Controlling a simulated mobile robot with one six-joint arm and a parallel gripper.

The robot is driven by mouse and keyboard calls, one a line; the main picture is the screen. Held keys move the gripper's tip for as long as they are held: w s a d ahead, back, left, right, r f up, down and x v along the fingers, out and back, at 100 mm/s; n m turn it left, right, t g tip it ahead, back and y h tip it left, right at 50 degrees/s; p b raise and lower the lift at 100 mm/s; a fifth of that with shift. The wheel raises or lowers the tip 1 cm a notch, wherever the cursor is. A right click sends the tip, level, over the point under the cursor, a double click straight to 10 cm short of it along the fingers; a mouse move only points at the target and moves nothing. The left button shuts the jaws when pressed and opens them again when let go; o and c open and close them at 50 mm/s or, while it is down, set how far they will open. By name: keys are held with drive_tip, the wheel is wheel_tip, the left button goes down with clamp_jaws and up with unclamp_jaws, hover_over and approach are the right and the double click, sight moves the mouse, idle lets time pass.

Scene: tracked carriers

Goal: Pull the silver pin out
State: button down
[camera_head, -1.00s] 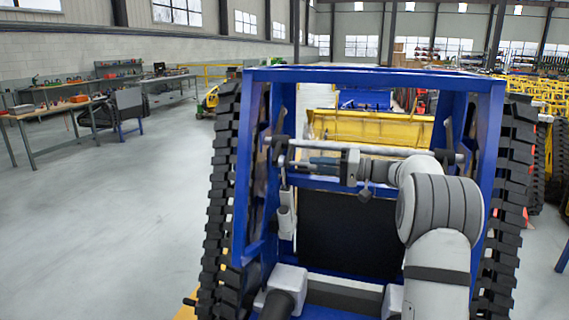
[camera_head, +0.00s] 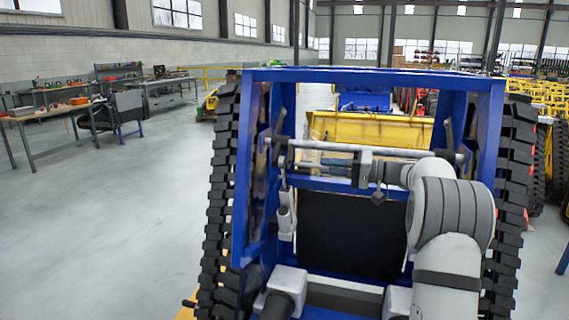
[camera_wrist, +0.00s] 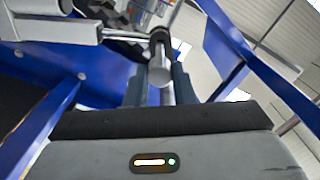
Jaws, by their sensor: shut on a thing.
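The silver pin (camera_wrist: 160,72) shows in the wrist view as a pale round-ended rod in line with a black collar (camera_wrist: 160,38). Its lower part runs between the two fingers of my gripper (camera_wrist: 159,90), which is shut on it. In the head view my gripper (camera_head: 335,163) reaches leftward from the grey arm, just below a silver crossbar (camera_head: 410,152). The black collar (camera_head: 280,152) is at its left, near the blue frame's left post. The gripped part of the pin is mostly hidden by the fingers.
A blue frame (camera_head: 370,76) surrounds my arm, with black tracks at left (camera_head: 225,170) and right (camera_head: 510,170). A yellow panel (camera_head: 370,128) is behind. Workbenches (camera_head: 50,115) stand far left, and the floor (camera_head: 110,220) there is clear.

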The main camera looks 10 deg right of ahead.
drive_tip(key=shift+d, duration=0.1)
drive_tip(key=shift+b+v, duration=0.45)
drive_tip(key=shift+v, duration=1.05)
